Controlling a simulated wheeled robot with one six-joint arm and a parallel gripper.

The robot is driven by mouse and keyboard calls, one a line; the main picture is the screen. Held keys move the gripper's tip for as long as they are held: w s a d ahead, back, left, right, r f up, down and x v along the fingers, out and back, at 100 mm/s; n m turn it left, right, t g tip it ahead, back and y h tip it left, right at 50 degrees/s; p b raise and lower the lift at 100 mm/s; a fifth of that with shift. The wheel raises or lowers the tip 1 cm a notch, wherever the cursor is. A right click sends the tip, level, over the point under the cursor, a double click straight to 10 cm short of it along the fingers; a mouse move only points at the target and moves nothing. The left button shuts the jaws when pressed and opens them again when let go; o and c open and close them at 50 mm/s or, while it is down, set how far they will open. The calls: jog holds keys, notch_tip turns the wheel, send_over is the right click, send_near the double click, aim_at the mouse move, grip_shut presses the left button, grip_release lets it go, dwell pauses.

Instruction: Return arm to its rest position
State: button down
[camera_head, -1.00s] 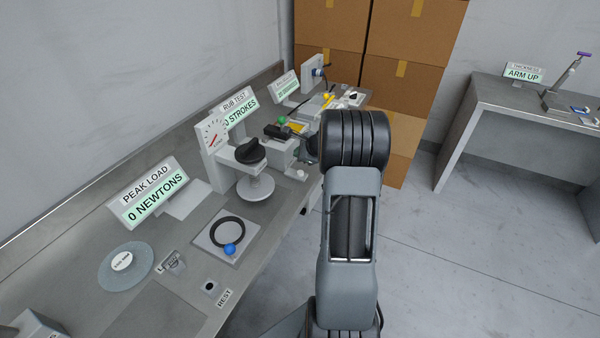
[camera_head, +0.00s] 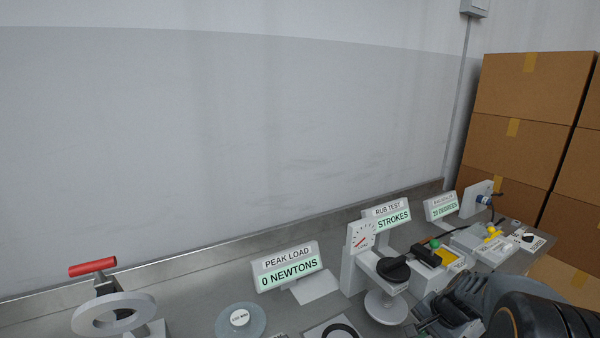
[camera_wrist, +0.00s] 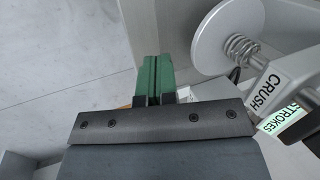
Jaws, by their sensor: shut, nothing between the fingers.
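My arm shows at the lower right corner of the head view, in front of the bench, with its lower part cut off by the picture edge. My gripper (camera_wrist: 153,80) shows in the wrist view as two green fingers side by side, shut with nothing between them. In the wrist view the crush press (camera_wrist: 225,38), with its round plate and spring, is up and to the right of the fingers, apart from them. In the head view the same press (camera_head: 386,305) stands just left of my arm.
The peak load display (camera_head: 288,266) reads 0 newtons. The rub test display (camera_head: 387,215) and the 20 degrees display (camera_head: 441,206) stand behind. A red-handled ring device (camera_head: 113,310) is at far left, a round pad (camera_head: 241,321) nearer the middle. Cardboard boxes (camera_head: 525,85) stack at right.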

jog(key=s+a+r+n+t+h, duration=0.1)
jog(key=s+a+r+n+h, duration=0.1)
jog(key=s+a+r+n, duration=0.7)
jog(key=s+a+n, duration=0.2)
jog(key=s+a, duration=0.1)
jog(key=a, duration=0.1)
jog(key=shift+h, duration=0.4)
